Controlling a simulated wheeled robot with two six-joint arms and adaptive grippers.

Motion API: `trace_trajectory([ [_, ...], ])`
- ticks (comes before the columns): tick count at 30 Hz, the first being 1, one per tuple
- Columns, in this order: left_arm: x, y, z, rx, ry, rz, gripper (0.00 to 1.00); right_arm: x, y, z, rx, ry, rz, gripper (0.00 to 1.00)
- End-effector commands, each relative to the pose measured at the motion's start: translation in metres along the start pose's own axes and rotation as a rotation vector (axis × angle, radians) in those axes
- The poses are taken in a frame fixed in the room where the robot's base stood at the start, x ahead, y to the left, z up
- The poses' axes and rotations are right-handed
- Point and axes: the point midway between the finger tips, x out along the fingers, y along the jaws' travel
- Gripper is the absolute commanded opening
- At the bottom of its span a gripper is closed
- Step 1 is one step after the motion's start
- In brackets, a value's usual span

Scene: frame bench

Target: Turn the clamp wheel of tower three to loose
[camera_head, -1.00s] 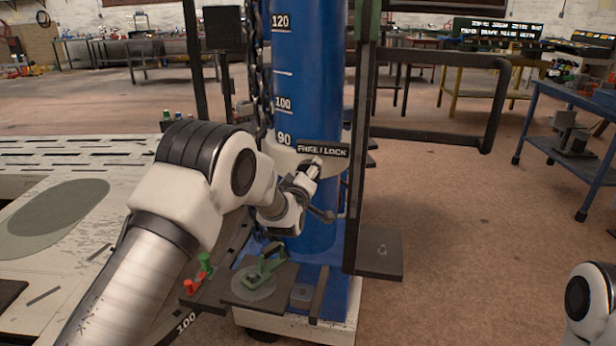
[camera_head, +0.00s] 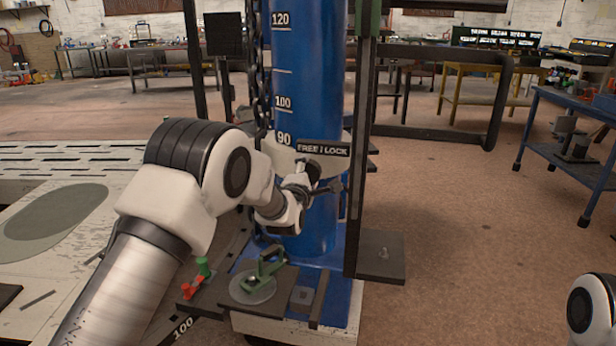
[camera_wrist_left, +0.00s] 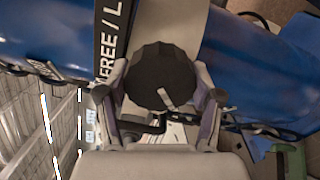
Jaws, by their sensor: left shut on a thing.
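The blue tower column (camera_head: 305,60) with printed height marks stands upright in the middle of the head view. A dark plate reading FREE / LOCK (camera_head: 323,148) sits on its pale collar; it also shows in the left wrist view (camera_wrist_left: 110,45). Below the plate, my left gripper (camera_head: 328,184) reaches the collar and mostly hides the wheel there. In the left wrist view the dark faceted clamp wheel (camera_wrist_left: 158,70) with a light pointer mark lies between the fingers of my left gripper (camera_wrist_left: 160,96), which is shut on it. My right gripper is out of view.
A base plate carries a green toggle clamp (camera_head: 262,268). A dark upright post (camera_head: 360,150) and a side plate (camera_head: 381,257) stand right of the column. A chain hangs at its left.

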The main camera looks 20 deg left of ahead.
Motion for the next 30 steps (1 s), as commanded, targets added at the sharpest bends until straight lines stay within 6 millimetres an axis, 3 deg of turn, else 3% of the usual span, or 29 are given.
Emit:
trace_trajectory([
  [15, 0.000, -0.001, 0.000, -0.431, 0.000, 0.002, 0.31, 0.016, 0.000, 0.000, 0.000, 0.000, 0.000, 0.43],
  [30, 0.000, -0.001, 0.000, -0.571, 0.000, 0.001, 0.31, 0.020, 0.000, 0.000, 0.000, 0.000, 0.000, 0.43],
])
